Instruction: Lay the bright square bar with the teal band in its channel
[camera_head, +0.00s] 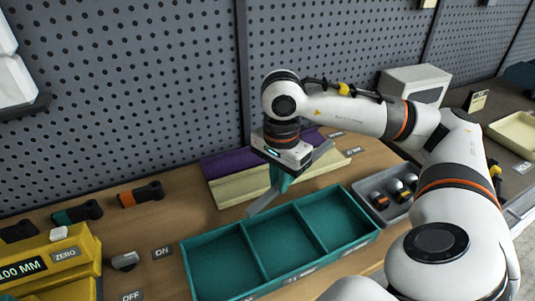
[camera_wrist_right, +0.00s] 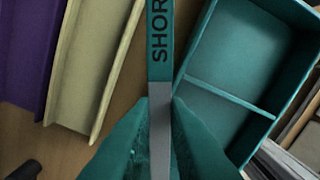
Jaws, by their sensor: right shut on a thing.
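My right gripper (camera_head: 279,182) is shut on the bright square bar (camera_head: 262,201) and holds it above the bench, between the channels and the teal tray. In the right wrist view the bar (camera_wrist_right: 160,135) runs up between the teal fingers, with bare grey metal at the grip and a teal band (camera_wrist_right: 160,50) lettered "SHOR", cut off at the top edge. A purple channel (camera_head: 226,161) and a cream channel (camera_head: 230,190) lie side by side at the pegboard; the arm partly hides both. They also show at left in the wrist view. My left gripper is not in view.
The teal tray (camera_head: 187,262) has three compartments that look empty. A grey tray (camera_head: 373,210) with several round-ended pieces stands to its right. A yellow gauge box (camera_head: 50,262) is front left, near handled tools (camera_head: 142,194) and a small knob (camera_head: 124,261).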

